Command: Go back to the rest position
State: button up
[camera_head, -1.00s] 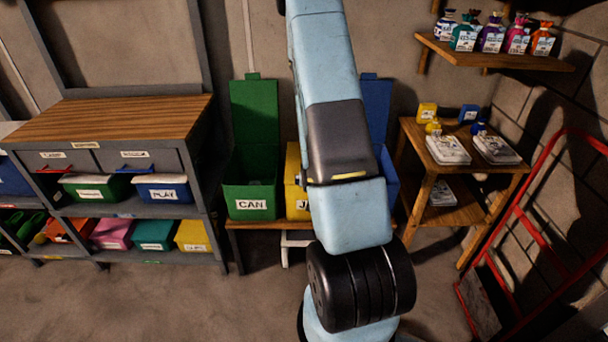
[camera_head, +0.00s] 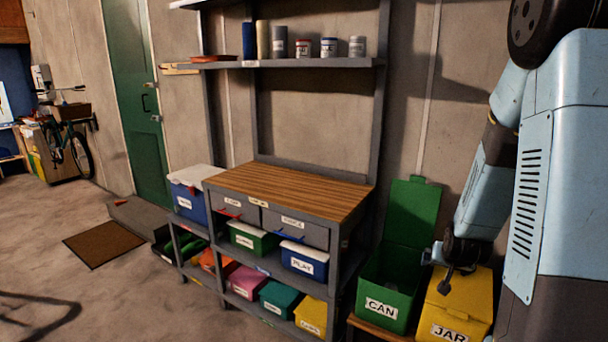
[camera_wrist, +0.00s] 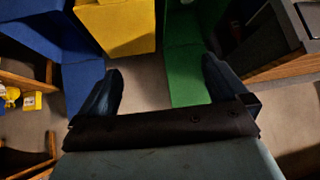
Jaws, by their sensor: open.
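My gripper (camera_head: 440,268) shows in the head view at the lower right, small and partly dark, at the end of my pale blue arm. In the picture it overlaps the yellow JAR bin (camera_head: 453,308) and lies close to the green CAN bin (camera_head: 386,296); I cannot tell its height above them. In the wrist view my gripper (camera_wrist: 163,82) has its two dark fingers wide apart with nothing between them. The yellow bin (camera_wrist: 118,30), green bin (camera_wrist: 186,72) and blue bin (camera_wrist: 55,40) show beyond the fingers.
A wood-topped workbench (camera_head: 290,190) with drawers and labelled boxes stands left of the bins. A shelf with cans (camera_head: 301,48) hangs above it. A green door (camera_head: 137,95), a brown mat (camera_head: 104,245) and a bicycle (camera_head: 68,148) are farther left.

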jog(key=s+a+r+n+y, duration=0.1)
jog(key=s+a+r, duration=0.35)
jog(key=r, duration=0.35)
jog(key=s+a+r+n+y, duration=0.1)
jog(key=s+a+r, duration=0.2)
jog(key=a+r, duration=0.3)
jog(key=s+a+r+n+g, duration=0.1)
jog(key=s+a+r, duration=0.1)
jog(key=s+r, duration=0.3)
jog(key=s+a+r+n+g, duration=0.1)
jog(key=s+r, duration=0.4)
jog(key=s, duration=0.5)
jog(key=shift+s+a+r+n+y, duration=0.3)
jog(key=shift+s+a+r+n, duration=0.1)
jog(key=shift+a, duration=0.15)
